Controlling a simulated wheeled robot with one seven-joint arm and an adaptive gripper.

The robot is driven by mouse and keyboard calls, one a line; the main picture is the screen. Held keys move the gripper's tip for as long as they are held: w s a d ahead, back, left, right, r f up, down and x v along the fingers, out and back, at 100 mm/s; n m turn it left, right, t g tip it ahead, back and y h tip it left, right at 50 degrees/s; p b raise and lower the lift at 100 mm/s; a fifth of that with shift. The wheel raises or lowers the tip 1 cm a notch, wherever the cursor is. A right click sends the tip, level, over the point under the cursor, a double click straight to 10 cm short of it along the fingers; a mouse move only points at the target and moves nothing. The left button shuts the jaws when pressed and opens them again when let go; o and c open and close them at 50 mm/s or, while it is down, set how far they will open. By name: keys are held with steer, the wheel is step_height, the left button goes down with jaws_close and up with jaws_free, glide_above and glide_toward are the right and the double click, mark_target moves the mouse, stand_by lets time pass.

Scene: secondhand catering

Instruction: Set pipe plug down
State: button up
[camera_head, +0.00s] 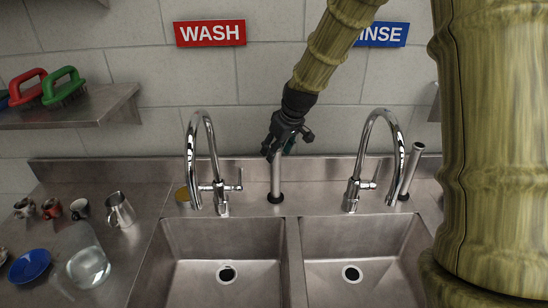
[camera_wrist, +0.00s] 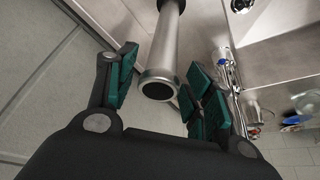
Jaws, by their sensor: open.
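A steel pipe plug (camera_head: 276,178) stands upright in a black collar on the steel ledge behind the sinks, between the two taps. My gripper (camera_head: 284,148) is at its top end, pointing down. In the wrist view the pipe plug (camera_wrist: 165,45) runs away from the camera to its black foot, its round hollow end nearest. The green-padded fingers of my gripper (camera_wrist: 163,86) are spread open on either side of that end, with gaps visible. A second similar steel pipe (camera_head: 411,172) stands behind the right tap, leaning in the picture.
A left tap (camera_head: 192,160) and a right tap (camera_head: 361,160) flank my gripper. Two empty sinks (camera_head: 292,250) lie in front. A pitcher (camera_head: 120,212), small cups, a blue bowl (camera_head: 29,265) and a clear container (camera_head: 88,267) are on the left counter. A shelf (camera_head: 85,108) holds brushes.

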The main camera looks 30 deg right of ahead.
steer(key=b+v, duration=0.1)
steer(key=v, duration=0.5)
steer(key=shift+s+r, duration=0.25)
steer(key=shift+r, duration=0.1)
